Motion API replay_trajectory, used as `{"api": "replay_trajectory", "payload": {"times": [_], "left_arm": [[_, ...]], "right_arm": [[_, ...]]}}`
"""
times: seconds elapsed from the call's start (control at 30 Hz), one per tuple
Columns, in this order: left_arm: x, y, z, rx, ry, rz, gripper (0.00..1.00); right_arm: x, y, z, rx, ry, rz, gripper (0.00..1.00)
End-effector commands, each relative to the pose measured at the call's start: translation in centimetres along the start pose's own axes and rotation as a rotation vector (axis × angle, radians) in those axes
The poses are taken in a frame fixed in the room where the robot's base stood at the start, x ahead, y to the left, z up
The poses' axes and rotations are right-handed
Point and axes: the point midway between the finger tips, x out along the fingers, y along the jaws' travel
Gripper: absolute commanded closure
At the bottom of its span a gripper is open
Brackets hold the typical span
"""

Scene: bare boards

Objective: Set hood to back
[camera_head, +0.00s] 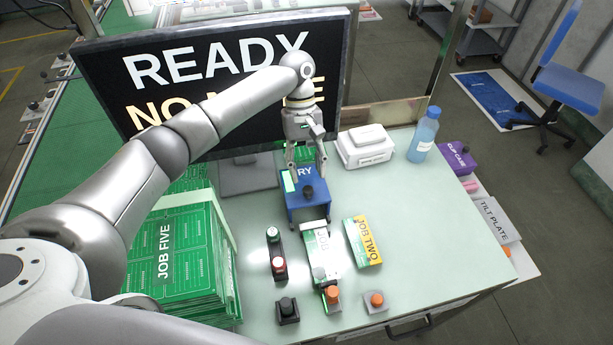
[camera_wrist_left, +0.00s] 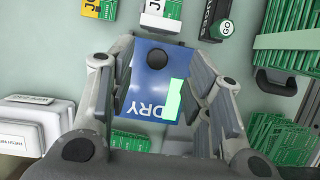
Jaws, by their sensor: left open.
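The blue hood (camera_head: 308,208), with a black knob on top and a label, sits over the far end of a pale narrow track (camera_head: 322,255). The wrist view shows the blue hood (camera_wrist_left: 148,82) with the word DRY, its knob and a pale green patch. My left gripper (camera_head: 306,165) is open above the hood's far part. In the wrist view the fingers of my left gripper (camera_wrist_left: 160,75) stand on either side of the hood; I cannot tell whether they touch it. My right gripper is not in view.
Left of the track stand a button post (camera_head: 277,258) and a green JOB FIVE stack (camera_head: 180,258). A JOB TWO card (camera_head: 363,242) lies right. Knobs line the front edge. A white box (camera_head: 366,147) and blue bottle (camera_head: 425,135) stand back right. A large screen (camera_head: 210,75) stands behind.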

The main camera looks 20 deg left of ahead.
Motion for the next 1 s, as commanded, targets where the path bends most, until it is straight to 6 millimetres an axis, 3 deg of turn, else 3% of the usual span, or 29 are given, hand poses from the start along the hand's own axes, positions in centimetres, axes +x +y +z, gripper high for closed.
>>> {"api": "replay_trajectory", "payload": {"times": [0.1, 0.3, 1.0], "left_arm": [[-2.0, 0.0, 0.8, 0.001, 0.002, 0.002, 0.54], [-3.6, 0.0, 1.4, -0.001, 0.001, 0.001, 0.54], [-3.7, 0.0, 1.5, -0.001, 0.0, 0.0, 0.54]], "right_arm": [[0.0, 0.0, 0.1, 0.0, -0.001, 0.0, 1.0], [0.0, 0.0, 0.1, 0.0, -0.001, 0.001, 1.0], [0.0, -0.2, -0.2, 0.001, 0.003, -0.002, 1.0]]}}
